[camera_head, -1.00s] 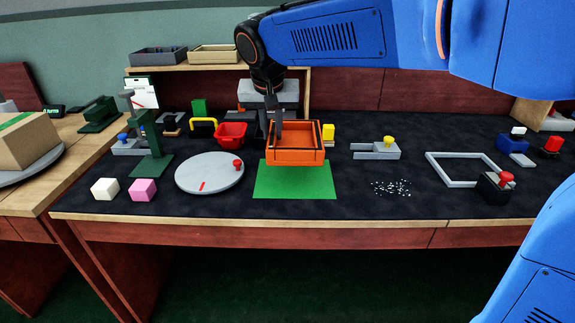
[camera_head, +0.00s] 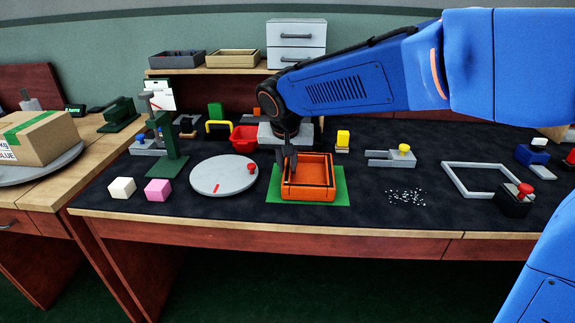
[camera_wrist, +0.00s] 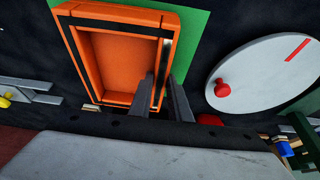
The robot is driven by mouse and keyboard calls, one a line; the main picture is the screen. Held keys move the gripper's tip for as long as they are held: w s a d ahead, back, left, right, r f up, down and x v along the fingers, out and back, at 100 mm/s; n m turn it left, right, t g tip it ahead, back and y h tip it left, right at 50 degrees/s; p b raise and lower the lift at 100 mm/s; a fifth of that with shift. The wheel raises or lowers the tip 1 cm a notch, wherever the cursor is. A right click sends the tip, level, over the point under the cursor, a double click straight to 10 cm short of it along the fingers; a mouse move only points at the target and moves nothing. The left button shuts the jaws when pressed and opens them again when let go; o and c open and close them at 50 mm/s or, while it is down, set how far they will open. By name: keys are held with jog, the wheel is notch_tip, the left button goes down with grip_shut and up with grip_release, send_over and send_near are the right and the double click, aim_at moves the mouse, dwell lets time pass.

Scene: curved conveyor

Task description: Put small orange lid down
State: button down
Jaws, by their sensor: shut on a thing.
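The orange lid (camera_head: 307,192) looks like a shallow, open tray with a dark rim line. It is level over the green mat (camera_head: 340,190), on it or just above it; I cannot tell which. My gripper (camera_head: 289,163) points down and is shut on the lid's wall at its back left in the head view. In the wrist view, my gripper's fingers (camera_wrist: 163,84) are at the lid's near right edge. The lid's inside (camera_wrist: 120,65) looks empty, and the green mat (camera_wrist: 192,22) shows beside it.
A grey turntable (camera_head: 224,175) with a red knob lies left of the mat. A red bin (camera_head: 244,138) stands behind. White granules (camera_head: 406,197) and a pale square frame (camera_head: 490,193) lie to the right. Dark bench surface is clear between mat and granules.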

jog(key=c, duration=1.6)
grip_release()
jog(key=shift+f, duration=0.1)
jog(key=shift+c, duration=0.2)
jog(key=v, duration=1.2)
jog(key=s+d+f, duration=0.2)
jog(key=s+d, duration=0.2)
jog(key=d, duration=0.6)
jog(key=s+d+f, duration=0.2)
jog(key=s+d, duration=0.2)
jog(key=d, duration=0.6)
jog(key=s+d+f, duration=0.5)
jog(key=s+d, duration=0.1)
jog(key=s, duration=0.2)
jog(key=s+d+f, duration=0.6)
jog(key=s, duration=0.2)
